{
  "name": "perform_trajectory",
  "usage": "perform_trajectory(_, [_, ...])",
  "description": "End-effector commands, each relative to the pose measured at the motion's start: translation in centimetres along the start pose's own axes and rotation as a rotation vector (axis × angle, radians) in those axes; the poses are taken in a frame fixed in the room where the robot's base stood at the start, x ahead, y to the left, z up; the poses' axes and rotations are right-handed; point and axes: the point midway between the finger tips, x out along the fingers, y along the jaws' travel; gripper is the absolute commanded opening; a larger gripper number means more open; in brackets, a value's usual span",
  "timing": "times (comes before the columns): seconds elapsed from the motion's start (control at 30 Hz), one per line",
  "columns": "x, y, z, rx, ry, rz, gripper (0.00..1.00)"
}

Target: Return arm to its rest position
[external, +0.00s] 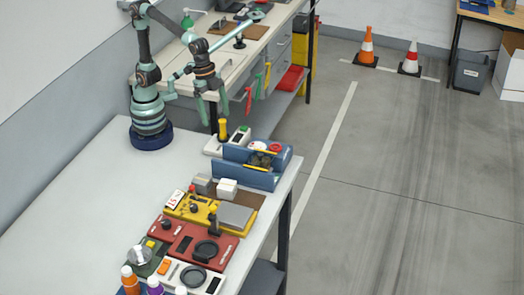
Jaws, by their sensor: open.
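My arm rises from its round dark blue base (151,137) at the far left of the near table. Its upper links bend over to the right. The handle stands close to the fingers in the picture; I cannot tell the gap in depth.
A blue tote (250,177) with round items stands right of the white device. A yellow panel (205,213) and a red panel (190,243) lie nearer. The table's left side (75,215) is clear. A workbench (235,60) stands behind my arm.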

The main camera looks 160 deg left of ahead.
Motion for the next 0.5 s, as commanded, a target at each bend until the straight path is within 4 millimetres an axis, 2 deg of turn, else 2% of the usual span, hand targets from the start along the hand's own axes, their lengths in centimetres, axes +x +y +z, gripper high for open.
perform_trajectory(0.03, [-0.8, 1.9, 1.1, 0.041, 0.031, 0.012, 0.90])
perform_trajectory(0.2, [-2.0, 6.7, 5.3, 0.153, 0.114, 0.054, 0.90])
perform_trajectory(0.3, [-2.2, 8.9, 7.7, 0.211, 0.159, 0.082, 0.90])
perform_trajectory(0.5, [-1.9, 11.2, 11.2, 0.289, 0.217, 0.126, 0.90])
